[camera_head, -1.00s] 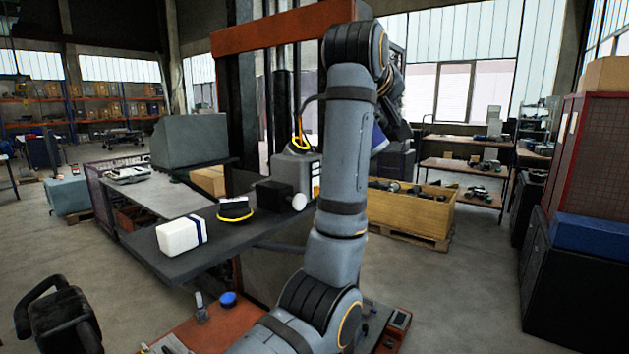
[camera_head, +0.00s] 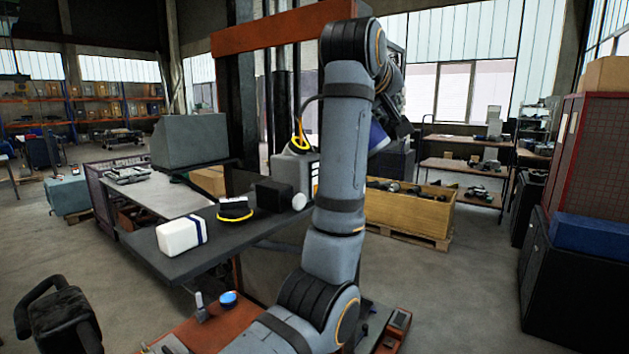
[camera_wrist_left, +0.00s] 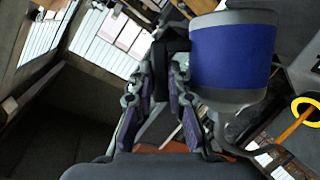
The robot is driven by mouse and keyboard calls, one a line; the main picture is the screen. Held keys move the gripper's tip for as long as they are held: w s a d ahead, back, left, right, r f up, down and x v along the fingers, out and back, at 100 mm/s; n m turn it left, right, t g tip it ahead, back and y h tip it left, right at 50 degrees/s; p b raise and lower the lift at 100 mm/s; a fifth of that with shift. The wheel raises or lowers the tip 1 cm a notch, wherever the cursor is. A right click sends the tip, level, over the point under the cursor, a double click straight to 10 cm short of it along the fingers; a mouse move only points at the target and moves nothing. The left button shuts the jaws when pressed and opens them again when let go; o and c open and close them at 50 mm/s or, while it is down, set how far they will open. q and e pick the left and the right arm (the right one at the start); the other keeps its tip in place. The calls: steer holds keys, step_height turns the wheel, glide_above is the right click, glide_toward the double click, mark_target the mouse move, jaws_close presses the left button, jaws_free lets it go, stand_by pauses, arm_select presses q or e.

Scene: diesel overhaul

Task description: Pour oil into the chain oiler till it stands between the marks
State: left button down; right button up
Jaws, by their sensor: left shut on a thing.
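A grey can with a broad blue band (camera_wrist_left: 232,55) fills the upper right of the left wrist view. Its blue side also shows in the head view (camera_head: 379,137), partly behind my arm. My left gripper (camera_wrist_left: 158,100) is shut on the can's dark handle, beside the can's body. The can is held up in the air and looks tilted in the head view. A grey box-like unit (camera_head: 292,172) with a yellow ring above it (camera_head: 299,141) stands by the mast, partly hidden by my arm. I cannot tell whether it is the chain oiler; no marks or oil level are readable. My right gripper is not in view.
A dark shelf (camera_head: 165,262) carries a white pack (camera_head: 181,235), a black-and-yellow item (camera_head: 235,210) and a black block (camera_head: 273,193). The orange mast crossbar (camera_head: 270,35) rises behind. A wooden crate (camera_head: 410,208) stands at right.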

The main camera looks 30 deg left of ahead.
arm_select(q)
steer(key=shift+s+a+r+n+t, duration=0.15)
steer(key=shift+r+n, duration=0.1)
steer(key=shift+r, duration=0.2)
steer(key=shift+w+a+r+n+t, duration=0.15)
steer(key=shift+r+n, duration=0.1)
steer(key=shift+r, duration=0.15)
stand_by(2.8)
steer(key=shift+s+r+h, duration=0.15)
steer(key=shift+r+h, duration=0.05)
steer(key=shift+h, duration=0.2)
steer(key=shift+a+r+n, duration=0.15)
steer(key=shift+r+n, duration=0.15)
steer(key=shift+n, duration=0.1)
stand_by(1.5)
steer(key=shift+a+r, duration=0.1)
steer(key=shift+r, duration=0.1)
steer(key=shift+s+a+r+n, duration=0.1)
steer(key=shift+r+n, duration=0.2)
stand_by(1.6)
